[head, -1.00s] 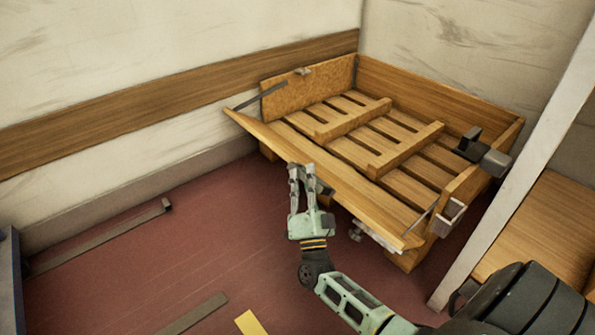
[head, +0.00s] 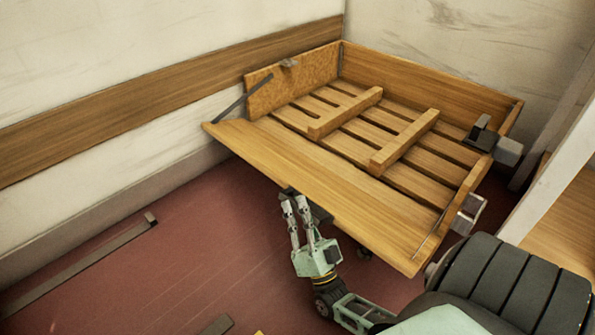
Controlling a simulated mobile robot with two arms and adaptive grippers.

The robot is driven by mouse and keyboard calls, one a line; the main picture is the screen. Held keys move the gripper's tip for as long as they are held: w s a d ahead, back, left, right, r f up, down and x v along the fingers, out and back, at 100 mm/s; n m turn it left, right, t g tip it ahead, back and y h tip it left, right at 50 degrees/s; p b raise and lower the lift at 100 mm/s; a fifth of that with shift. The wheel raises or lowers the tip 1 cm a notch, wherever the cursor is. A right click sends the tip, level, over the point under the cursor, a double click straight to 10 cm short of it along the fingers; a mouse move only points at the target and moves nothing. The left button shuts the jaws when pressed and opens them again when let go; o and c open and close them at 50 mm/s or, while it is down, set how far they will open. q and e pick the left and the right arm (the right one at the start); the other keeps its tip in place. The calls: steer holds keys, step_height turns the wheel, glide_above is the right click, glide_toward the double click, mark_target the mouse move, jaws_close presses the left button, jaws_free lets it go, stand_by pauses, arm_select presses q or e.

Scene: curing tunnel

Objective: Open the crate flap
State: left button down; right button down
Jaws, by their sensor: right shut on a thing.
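The wooden crate (head: 462,90) stands in the corner against the walls, with a slatted floor inside. Its front flap (head: 290,165) is tilted far down and outward, nearly flat, with its inner face showing. A dark strap or stay (head: 243,104) runs from the crate's left side wall to the flap. My right gripper (head: 298,205) is at the middle of the flap's outer edge, shut on a dark part there, which looks like the flap's handle and is mostly hidden by the fingers. My left gripper is not in the view.
Metal latch parts (head: 468,213) sit at the crate's right front corner, and a dark clamp-like block (head: 494,142) sits on its right wall. A pale post (head: 555,185) stands at the right. The red floor (head: 150,275) in front is mostly clear, with a dark floor strip (head: 85,262).

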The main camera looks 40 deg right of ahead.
steer(key=shift+d+r, duration=0.15)
steer(key=c, duration=1.9)
jaws_free()
steer(key=shift+o, duration=0.2)
